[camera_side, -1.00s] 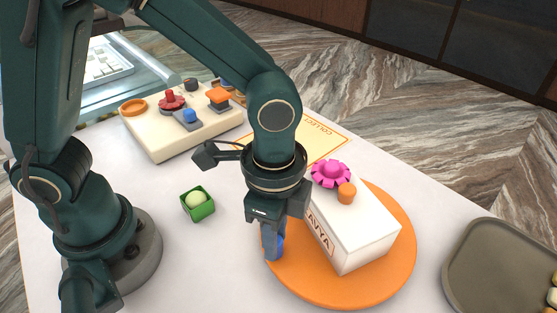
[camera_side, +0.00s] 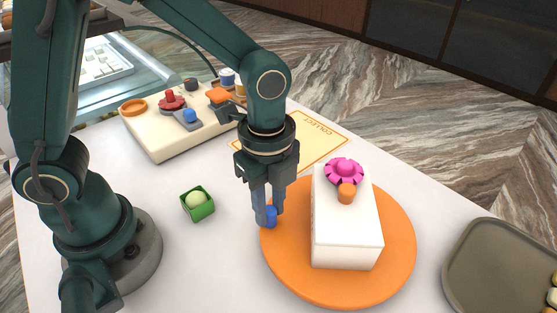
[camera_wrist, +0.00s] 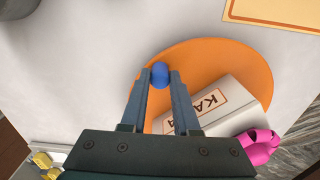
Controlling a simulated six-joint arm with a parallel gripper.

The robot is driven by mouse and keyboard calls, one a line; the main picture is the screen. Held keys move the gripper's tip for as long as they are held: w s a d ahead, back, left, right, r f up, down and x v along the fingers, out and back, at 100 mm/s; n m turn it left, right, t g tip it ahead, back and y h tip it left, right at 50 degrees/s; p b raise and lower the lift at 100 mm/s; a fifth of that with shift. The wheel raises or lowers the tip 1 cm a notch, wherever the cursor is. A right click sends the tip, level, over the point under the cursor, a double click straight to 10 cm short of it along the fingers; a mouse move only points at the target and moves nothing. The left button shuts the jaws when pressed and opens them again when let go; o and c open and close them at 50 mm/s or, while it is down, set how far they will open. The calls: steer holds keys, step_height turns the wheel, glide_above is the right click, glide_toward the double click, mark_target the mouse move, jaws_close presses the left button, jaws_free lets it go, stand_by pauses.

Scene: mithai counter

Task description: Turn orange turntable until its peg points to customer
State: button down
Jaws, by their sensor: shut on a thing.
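The orange turntable (camera_side: 292,273) lies flat on the white counter, and its rim also shows in the wrist view (camera_wrist: 215,57). Its blue peg (camera_side: 271,216) stands near the left edge of the disc in the side view. My gripper (camera_side: 267,212) reaches down to the disc and is shut on the peg. In the wrist view the blue peg (camera_wrist: 159,74) sits between the two fingertips. A white box (camera_side: 345,235) rides on the turntable, with a pink flower-shaped piece (camera_side: 343,171) and a small orange piece (camera_side: 347,194) on top.
A yellow card marked COLLECT (camera_side: 318,140) lies behind the turntable. A green box with a pale ball (camera_side: 197,206) sits to the left. A cream panel with knobs (camera_side: 168,143) stands at the back left. A grey tray (camera_side: 490,275) is at the right.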

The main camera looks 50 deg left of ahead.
mark_target(291, 189)
steer(key=shift+w+a+m, duration=0.65)
steer(key=shift+w+m, duration=0.15)
steer(key=shift+m, duration=0.2)
steer(key=shift+w+a+m, duration=0.3)
steer(key=shift+w+m, duration=0.25)
steer(key=shift+m, duration=0.05)
steer(key=shift+w+a+m, duration=0.25)
steer(key=shift+w+m, duration=0.25)
steer(key=shift+m, duration=0.1)
steer(key=shift+w+a+m, duration=0.15)
steer(key=shift+w+m, duration=0.4)
steer(key=shift+m, duration=0.05)
steer(key=shift+w+a+m, duration=0.15)
steer(key=shift+w+m, duration=0.35)
steer(key=shift+m, duration=0.1)
steer(key=shift+w+m, duration=0.85)
steer(key=shift+m, duration=0.05)
steer(key=shift+w, duration=0.1)
steer(key=c, duration=0.7)
jaws_free()
steer(key=shift+o, duration=0.2)
